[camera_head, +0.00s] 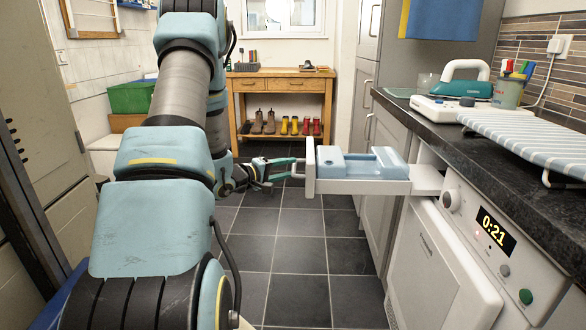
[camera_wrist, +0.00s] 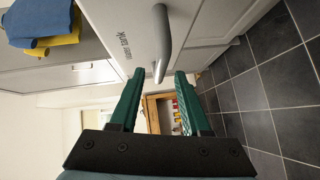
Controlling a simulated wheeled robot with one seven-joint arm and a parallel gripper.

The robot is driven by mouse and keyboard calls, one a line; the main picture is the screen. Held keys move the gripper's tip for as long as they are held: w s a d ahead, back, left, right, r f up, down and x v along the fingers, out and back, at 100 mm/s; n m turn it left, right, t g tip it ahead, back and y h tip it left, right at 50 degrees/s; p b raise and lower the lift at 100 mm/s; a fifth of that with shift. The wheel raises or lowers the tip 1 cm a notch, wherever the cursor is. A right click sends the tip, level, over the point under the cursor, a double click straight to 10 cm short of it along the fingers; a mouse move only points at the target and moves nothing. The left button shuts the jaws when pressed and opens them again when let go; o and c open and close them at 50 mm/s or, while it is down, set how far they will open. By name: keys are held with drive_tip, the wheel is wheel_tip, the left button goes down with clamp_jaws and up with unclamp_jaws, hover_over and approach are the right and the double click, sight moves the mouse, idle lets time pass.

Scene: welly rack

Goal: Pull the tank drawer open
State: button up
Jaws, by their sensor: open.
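The tank drawer (camera_head: 365,187) is white and stands well out from the machine on the right in the head view, with a light blue tank (camera_head: 350,168) in it. Its upright white front panel (camera_head: 310,168) faces my gripper (camera_head: 285,168). In the wrist view the drawer front (camera_wrist: 115,25) carries dark lettering and a grey bar handle (camera_wrist: 161,45). My gripper's green fingers are apart, one on each side of the handle's lower end in the picture. Whether they touch it, I cannot tell.
The white machine (camera_head: 450,245) with a timer display sits under a dark worktop (camera_head: 480,165) on the right. An iron (camera_head: 460,85) and ironing board (camera_head: 530,140) stand on top. A wooden rack with boots (camera_head: 280,100) is at the back. The tiled floor (camera_head: 300,260) is clear.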

drive_tip(key=v, duration=0.7)
drive_tip(key=shift+s+a, duration=0.15)
drive_tip(key=shift+a, duration=0.1)
drive_tip(key=s+a+m+g+y, duration=0.2)
drive_tip(key=s+a+m+y, duration=0.3)
drive_tip(key=y, duration=0.6)
drive_tip(key=s+r+m+g+y, duration=0.15)
drive_tip(key=s+g, duration=0.45)
drive_tip(key=s, duration=1.2)
wheel_tip(320, 180, up, 15)
drive_tip(key=p, duration=1.4)
drive_tip(key=shift+m+g+p, duration=0.3)
drive_tip(key=shift+m, duration=0.05)
drive_tip(key=shift+o, duration=0.2)
drive_tip(key=shift+w+f, duration=0.15)
